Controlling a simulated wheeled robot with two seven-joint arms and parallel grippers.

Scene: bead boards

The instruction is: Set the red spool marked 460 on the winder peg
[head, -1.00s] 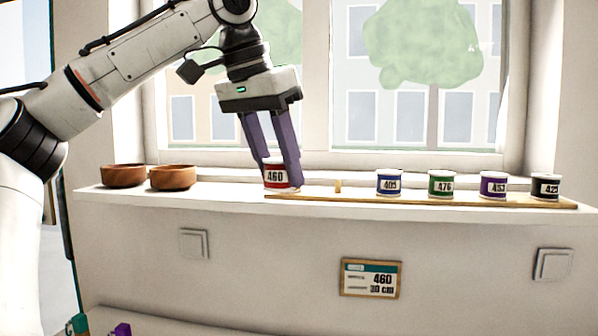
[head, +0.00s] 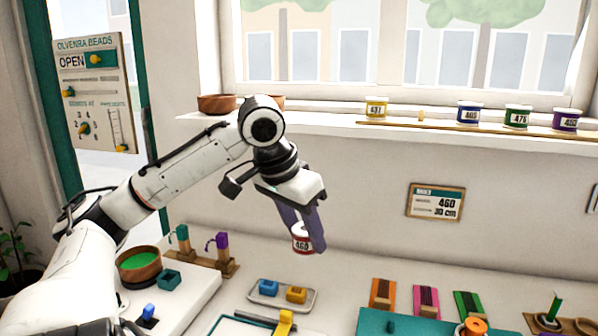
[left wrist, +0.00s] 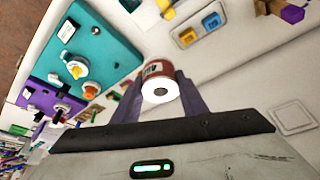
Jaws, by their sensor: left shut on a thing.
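My left gripper (head: 302,240) is shut on the red spool marked 460 (head: 302,244). It holds the spool in the air in front of the wall, above the workbench. The left wrist view shows the spool (left wrist: 158,88) end-on between the purple fingers, its white end and dark hole facing the camera. A green upright peg (head: 554,307) stands on a wooden base at the bench's right; I cannot tell if it is the winder peg. A card on the wall (head: 436,201) reads 460 and 30 cm. My right gripper is not in view.
A sill rack (head: 400,125) holds yellow, blue, green and purple spools. Below are a grey tray (head: 262,298) with blue and yellow blocks, a teal board (head: 400,324), colored strips on wooden blocks, and a bowl of green beads (head: 138,266). A sign panel (head: 88,92) stands left.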

